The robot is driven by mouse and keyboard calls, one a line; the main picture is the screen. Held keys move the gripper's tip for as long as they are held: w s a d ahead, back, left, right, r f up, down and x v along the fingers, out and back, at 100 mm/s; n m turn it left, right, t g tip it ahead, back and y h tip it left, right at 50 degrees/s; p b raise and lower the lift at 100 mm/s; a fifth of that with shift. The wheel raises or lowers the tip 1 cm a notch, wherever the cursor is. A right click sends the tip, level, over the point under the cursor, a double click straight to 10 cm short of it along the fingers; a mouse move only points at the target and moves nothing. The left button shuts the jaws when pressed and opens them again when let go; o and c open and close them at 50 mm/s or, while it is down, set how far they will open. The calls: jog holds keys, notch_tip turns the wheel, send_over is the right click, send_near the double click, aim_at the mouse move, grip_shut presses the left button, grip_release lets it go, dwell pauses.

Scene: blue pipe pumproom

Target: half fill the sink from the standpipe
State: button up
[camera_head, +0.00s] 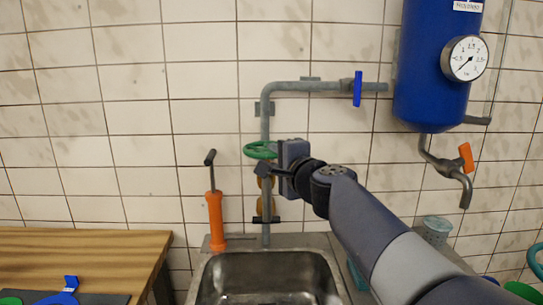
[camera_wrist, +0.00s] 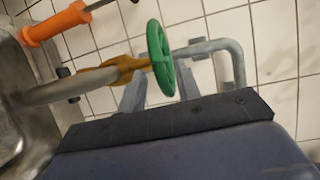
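The grey standpipe (camera_head: 265,122) rises behind the sink and bends right along the tiled wall; it also shows in the wrist view (camera_wrist: 226,62). Its green handwheel (camera_head: 258,150) sits above a brass valve body (camera_wrist: 110,73). My gripper (camera_head: 264,171) is at the handwheel. In the wrist view its two fingers (camera_wrist: 160,90) stand apart, with the lower rim of the green handwheel (camera_wrist: 160,57) between or just beyond them; I cannot tell whether they touch it. The steel sink (camera_head: 205,276) is below. I see no stream of water, and its bottom is partly cut off.
A blue-handled valve (camera_head: 357,88) is on the upper pipe. An orange hand pump (camera_head: 215,218) stands left of the sink, a wooden counter (camera_head: 85,245) farther left. At right hang a blue tank (camera_head: 432,65) with gauge (camera_head: 465,58) and an orange-handled tap (camera_head: 465,156).

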aim_at(266, 150)
jog(key=shift+x, duration=1.1)
jog(key=shift+c, duration=0.2)
grip_shut()
